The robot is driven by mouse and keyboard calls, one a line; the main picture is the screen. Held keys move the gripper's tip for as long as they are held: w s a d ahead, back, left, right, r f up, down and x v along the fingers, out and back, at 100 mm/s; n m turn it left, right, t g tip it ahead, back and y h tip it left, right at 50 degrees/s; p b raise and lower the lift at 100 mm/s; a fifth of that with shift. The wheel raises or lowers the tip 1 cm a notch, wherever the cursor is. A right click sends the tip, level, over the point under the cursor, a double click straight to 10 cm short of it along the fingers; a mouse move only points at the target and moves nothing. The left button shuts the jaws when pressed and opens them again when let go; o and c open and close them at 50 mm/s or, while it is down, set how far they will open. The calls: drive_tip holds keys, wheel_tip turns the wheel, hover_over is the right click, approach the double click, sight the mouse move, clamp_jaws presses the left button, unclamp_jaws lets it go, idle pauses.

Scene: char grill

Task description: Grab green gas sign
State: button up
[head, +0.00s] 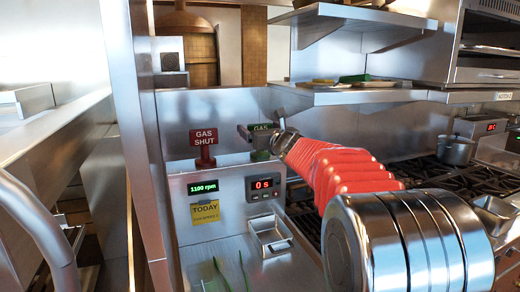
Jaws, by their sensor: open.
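The green gas sign (261,127) stands on top of the steel control box, to the right of a red "GAS SHUT" sign (204,139).
The control box (230,172) carries a "1100 rpm" display, a "0 s" timer (262,187) and a yellow "TODAY" note (205,212). A steel post (140,130) rises at left. Burners and a pot (455,149) are at right; a shelf (350,96) hangs above.

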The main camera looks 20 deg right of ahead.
drive_tip(key=shift+w, duration=0.2)
drive_tip(key=shift+c, duration=0.5)
drive_tip(key=c, duration=1.5)
